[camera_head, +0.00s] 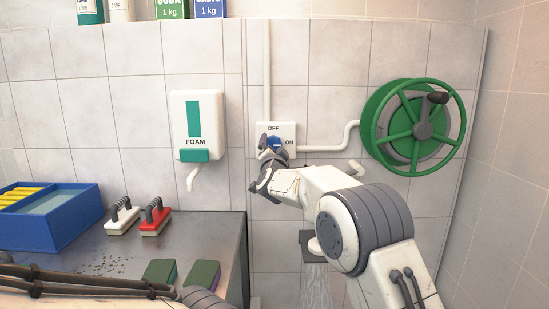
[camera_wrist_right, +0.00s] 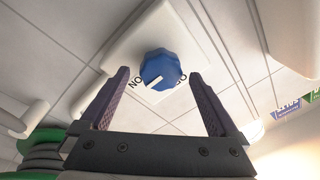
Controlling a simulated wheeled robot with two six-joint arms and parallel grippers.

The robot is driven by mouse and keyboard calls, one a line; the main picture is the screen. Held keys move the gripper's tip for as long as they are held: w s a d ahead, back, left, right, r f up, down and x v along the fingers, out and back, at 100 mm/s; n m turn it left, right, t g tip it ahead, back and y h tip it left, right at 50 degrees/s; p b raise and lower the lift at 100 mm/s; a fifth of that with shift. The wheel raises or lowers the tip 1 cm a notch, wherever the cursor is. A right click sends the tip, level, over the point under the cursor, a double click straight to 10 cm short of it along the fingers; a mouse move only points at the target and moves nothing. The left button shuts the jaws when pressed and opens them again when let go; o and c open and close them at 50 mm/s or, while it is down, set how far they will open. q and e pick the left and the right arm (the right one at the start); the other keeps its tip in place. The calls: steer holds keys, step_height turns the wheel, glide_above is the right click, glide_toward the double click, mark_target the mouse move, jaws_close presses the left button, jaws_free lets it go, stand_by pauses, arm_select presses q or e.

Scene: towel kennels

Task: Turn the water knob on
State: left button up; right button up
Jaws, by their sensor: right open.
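The blue water knob (camera_head: 274,142) sits on a white wall plate (camera_head: 289,130) marked OFF and ON. In the right wrist view the knob (camera_wrist_right: 160,66) lies between the fingertips, with gaps on both sides. Its white pointer mark is at the lower left, on the side of the ON letters. My right gripper (camera_head: 268,163) is open in front of the plate, partly covering it; its fingers (camera_wrist_right: 160,78) stand either side of the knob. Pale streaks like falling water (camera_head: 314,284) show below a dark bracket (camera_head: 307,238). My left gripper is out of view.
A foam dispenser (camera_head: 198,120) hangs left of the plate. A green hose reel (camera_head: 371,128) is on the right, joined by a white pipe (camera_head: 325,149). A dark counter (camera_head: 205,240) holds a blue tub (camera_head: 60,232) and red and white brushes (camera_head: 153,223).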

steer(key=s+f+b, duration=0.1)
steer(key=s+b, duration=0.1)
steer(key=s, duration=0.7)
steer(key=shift+s, duration=0.15)
steer(key=shift+f, duration=0.15)
